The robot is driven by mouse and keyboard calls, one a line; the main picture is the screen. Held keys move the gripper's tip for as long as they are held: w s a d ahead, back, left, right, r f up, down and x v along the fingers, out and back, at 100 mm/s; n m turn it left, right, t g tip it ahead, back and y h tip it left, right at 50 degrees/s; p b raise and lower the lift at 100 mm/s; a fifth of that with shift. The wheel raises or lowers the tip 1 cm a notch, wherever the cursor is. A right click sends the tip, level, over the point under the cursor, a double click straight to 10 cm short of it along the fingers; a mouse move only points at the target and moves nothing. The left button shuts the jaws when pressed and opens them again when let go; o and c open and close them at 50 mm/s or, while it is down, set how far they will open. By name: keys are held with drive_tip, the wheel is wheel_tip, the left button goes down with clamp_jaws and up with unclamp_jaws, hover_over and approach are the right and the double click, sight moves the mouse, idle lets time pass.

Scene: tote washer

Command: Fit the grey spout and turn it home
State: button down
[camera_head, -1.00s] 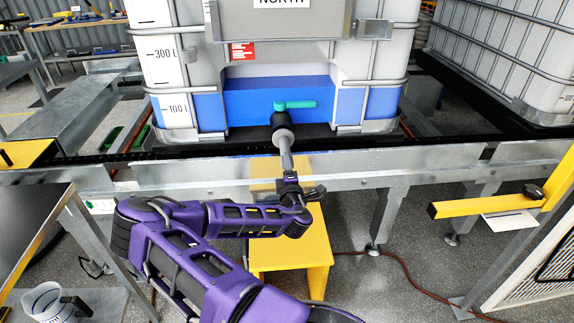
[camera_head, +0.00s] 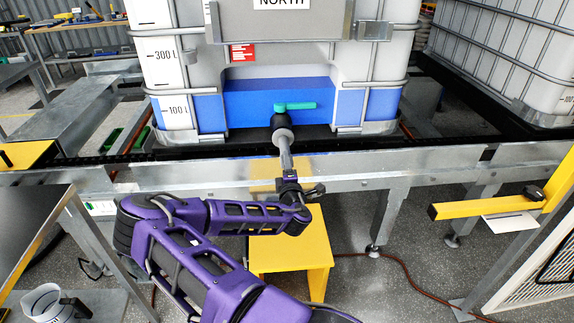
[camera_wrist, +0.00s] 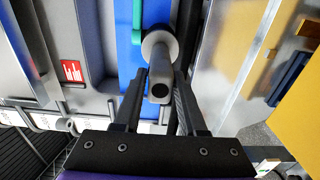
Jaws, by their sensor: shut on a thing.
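The grey spout (camera_head: 287,158) is a tube with a wide pale collar, lined up with the outlet at the bottom front of the white tank (camera_head: 205,70). Its collar end meets the dark valve outlet (camera_head: 279,121), touching or nearly so; I cannot tell whether it is seated or turned. A teal valve handle (camera_head: 296,106) sits above the outlet, pointing right. My gripper (camera_head: 288,178) is shut on the spout's near part. In the wrist view, the spout (camera_wrist: 160,84) lies between the two dark fingers of my gripper (camera_wrist: 161,92), its open end facing the camera.
A metal rail (camera_head: 400,164) runs across in front of the tank, under the spout. A yellow step stool (camera_head: 290,252) stands on the floor below. A yellow bar (camera_head: 485,205) juts in at right. A measuring jug (camera_head: 45,302) stands at lower left.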

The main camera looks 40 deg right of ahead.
drive_tip(key=shift+x, duration=0.95)
idle(1.3)
drive_tip(key=m, duration=0.2)
drive_tip(key=shift+d+r+m+p, duration=0.1)
drive_tip(key=shift+r+m+p, duration=0.1)
drive_tip(key=shift+m+p, duration=0.2)
drive_tip(key=shift+f+m, duration=0.2)
drive_tip(key=shift+m, duration=0.8)
drive_tip(key=shift+r+m, duration=0.1)
drive_tip(key=shift+m, duration=0.9)
drive_tip(key=m, duration=0.3)
